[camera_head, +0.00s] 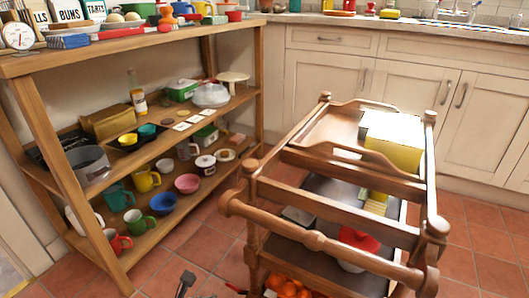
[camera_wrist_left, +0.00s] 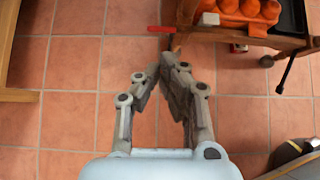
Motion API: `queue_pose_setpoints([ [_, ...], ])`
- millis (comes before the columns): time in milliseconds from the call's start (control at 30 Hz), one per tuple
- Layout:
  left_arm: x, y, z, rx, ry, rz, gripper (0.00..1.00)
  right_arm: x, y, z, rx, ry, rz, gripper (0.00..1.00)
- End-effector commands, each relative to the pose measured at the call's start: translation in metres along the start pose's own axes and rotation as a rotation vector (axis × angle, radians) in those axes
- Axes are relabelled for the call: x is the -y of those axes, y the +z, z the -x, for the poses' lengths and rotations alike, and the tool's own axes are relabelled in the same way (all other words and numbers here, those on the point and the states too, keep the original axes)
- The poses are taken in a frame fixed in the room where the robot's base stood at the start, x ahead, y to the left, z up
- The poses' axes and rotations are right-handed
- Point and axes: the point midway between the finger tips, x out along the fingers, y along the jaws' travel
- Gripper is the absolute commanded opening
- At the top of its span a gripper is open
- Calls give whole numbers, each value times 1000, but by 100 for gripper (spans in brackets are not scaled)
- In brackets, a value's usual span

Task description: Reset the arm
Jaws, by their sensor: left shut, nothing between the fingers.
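My left gripper (camera_wrist_left: 161,66) is in the left wrist view, pointing at the red tiled floor. Its two grey fingers are brought together at the tips with nothing between them. In the head view only a small dark grey part, which looks like the tip of this gripper (camera_head: 185,284), shows at the bottom edge. It is over the floor between the shelf unit and the trolley. My right gripper is in neither view.
A wooden shelf unit (camera_head: 62,150) with mugs, bowls and boxes stands left. A wooden trolley (camera_head: 335,192) with a yellow box (camera_head: 395,145) stands right; orange items (camera_wrist_left: 240,10) sit low on it. Cabinets (camera_head: 330,70) line the back. Floor tiles (camera_wrist_left: 70,110) are clear beneath the gripper.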

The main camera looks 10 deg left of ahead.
Motion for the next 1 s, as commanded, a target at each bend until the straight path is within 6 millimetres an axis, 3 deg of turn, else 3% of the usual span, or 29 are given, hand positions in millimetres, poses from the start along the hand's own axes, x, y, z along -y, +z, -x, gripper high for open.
queue_pose_setpoints([
  [133,12,-34,39,-63,-9,21,0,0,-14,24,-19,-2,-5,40],
  [233,19,-82,92,-134,30,223,0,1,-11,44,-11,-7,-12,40],
  [433,19,-200,215,-236,373,1271,0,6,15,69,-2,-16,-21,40],
  [500,21,-239,258,-219,557,1687,0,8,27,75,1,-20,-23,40],
  [600,30,-282,306,-123,831,2226,0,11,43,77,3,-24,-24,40],
  [700,38,-306,326,33,1057,2646,0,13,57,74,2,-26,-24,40],
  [767,42,-313,330,130,1159,2832,0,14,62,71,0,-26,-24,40],
  [800,45,-317,332,-183,-1192,-2868,0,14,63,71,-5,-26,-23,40],
  [900,48,-320,335,-255,-1145,-2701,0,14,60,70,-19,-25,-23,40],
  [1000,48,-321,335,-283,-1126,-2649,0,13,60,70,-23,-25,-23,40],
])
